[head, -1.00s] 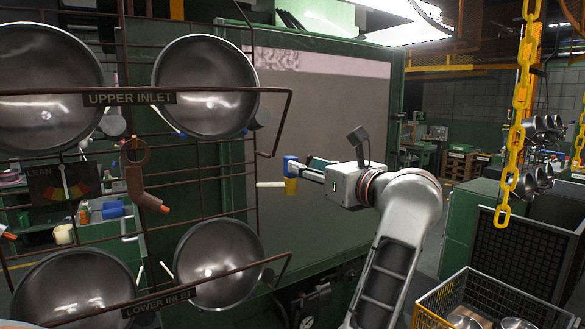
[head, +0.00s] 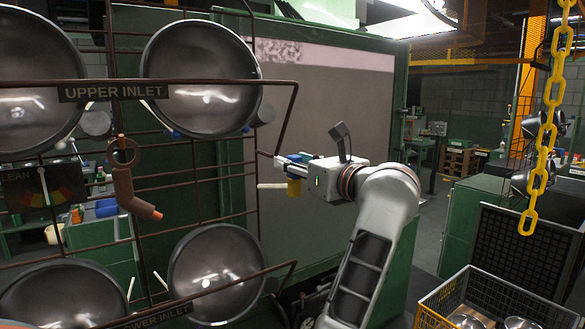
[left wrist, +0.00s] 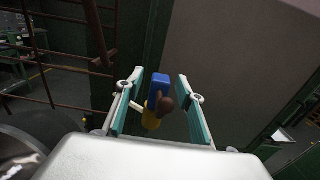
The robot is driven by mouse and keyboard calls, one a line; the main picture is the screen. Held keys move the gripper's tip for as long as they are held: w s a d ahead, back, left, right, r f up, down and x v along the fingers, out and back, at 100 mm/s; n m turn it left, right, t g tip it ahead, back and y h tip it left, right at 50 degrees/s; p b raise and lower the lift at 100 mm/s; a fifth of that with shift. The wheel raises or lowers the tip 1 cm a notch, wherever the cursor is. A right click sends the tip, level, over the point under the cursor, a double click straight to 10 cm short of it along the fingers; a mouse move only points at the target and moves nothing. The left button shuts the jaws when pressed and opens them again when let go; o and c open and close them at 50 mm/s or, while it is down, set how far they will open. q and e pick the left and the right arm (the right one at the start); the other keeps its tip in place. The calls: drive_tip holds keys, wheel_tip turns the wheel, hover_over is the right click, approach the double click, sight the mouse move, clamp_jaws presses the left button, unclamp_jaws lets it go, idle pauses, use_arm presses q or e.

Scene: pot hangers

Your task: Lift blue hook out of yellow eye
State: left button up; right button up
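The blue hook (head: 294,158) and the yellow eye (head: 294,187) show as small blocks at my left gripper (head: 288,166), right of the rack. In the left wrist view, the blue hook (left wrist: 159,84) lies between the two teal finger pads of my left gripper (left wrist: 159,100). Gaps show on both sides of it, so the gripper is open around it. How hook and eye interlock cannot be told. My right gripper is not in view.
A brown wire rack carries large metal bowls (head: 200,80) and an "UPPER INLET" sign (head: 113,91). A brown hook (head: 125,185) hangs on it. A yellow chain (head: 545,130) hangs at right above a yellow-rimmed crate (head: 440,298). A green-framed panel (head: 340,110) stands behind the gripper.

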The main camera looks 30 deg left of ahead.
use_arm(q)
drive_tip(key=shift+d, duration=0.15)
drive_tip(key=shift+s, duration=0.1)
drive_tip(key=c, duration=0.4)
clamp_jaws()
drive_tip(key=shift+r, duration=0.1)
